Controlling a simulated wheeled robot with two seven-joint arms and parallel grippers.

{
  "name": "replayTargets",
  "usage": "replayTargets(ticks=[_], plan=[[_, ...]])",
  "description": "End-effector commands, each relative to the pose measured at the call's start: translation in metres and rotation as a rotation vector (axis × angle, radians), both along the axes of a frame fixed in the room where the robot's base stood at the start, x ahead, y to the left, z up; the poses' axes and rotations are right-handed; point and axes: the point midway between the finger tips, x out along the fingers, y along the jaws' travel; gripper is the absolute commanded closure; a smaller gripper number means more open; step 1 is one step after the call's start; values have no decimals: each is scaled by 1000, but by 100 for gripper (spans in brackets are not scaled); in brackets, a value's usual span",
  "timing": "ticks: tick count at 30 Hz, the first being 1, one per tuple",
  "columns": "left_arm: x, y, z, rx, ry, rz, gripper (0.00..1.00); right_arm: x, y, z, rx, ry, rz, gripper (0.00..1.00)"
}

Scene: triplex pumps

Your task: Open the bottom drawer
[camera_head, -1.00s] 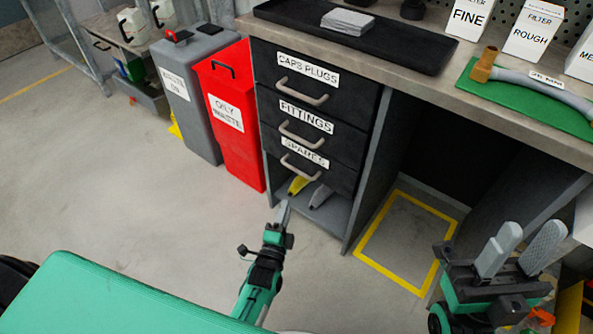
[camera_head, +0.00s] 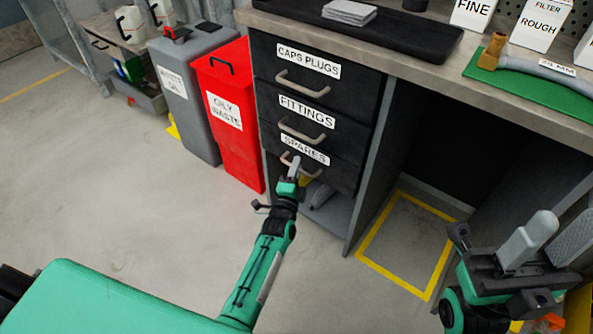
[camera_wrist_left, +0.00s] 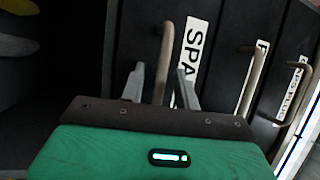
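The bottom drawer (camera_head: 343,176), labelled SPARES, is shut, its dark front in line with the drawers above. Its pale bar handle (camera_head: 314,173) is partly hidden behind my left gripper (camera_head: 294,172) in the head view. In the left wrist view, the handle (camera_wrist_left: 164,50) runs between the two parted fingers of the left gripper (camera_wrist_left: 160,74). The fingers are open, one on each side of it, with gaps visible. My right gripper (camera_head: 550,235) is at the lower right, its fingers apart and empty, away from the drawers.
The FITTINGS drawer (camera_head: 345,134) and CAPS PLUGS drawer (camera_head: 350,88) above are shut. An open shelf (camera_head: 328,213) lies below the bottom drawer. A red oily waste bin (camera_head: 236,140) stands close to the left. The floor in front is clear.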

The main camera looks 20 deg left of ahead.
Motion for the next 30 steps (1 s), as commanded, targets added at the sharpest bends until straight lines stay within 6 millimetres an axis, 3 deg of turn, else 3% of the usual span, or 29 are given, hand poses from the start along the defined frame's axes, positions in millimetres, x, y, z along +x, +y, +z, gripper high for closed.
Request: replayTargets(ticks=[10, 15, 24, 30], plan=[[4, 0, 1, 1, 0, 0, 68, -3, -1, 4, 5, -10, 0, 64], [4, 0, 1, 1, 0, 0, 100, -2, -1, 3, 6, -8, 0, 64], [2, 1, 1, 1, 1, 0, 100, 0, 0, 3, 3, -4, 0, 64], [-9, 5, 3, 4, 2, 0, 100, 1, 0, 9, 2, 1, 1, 64]])
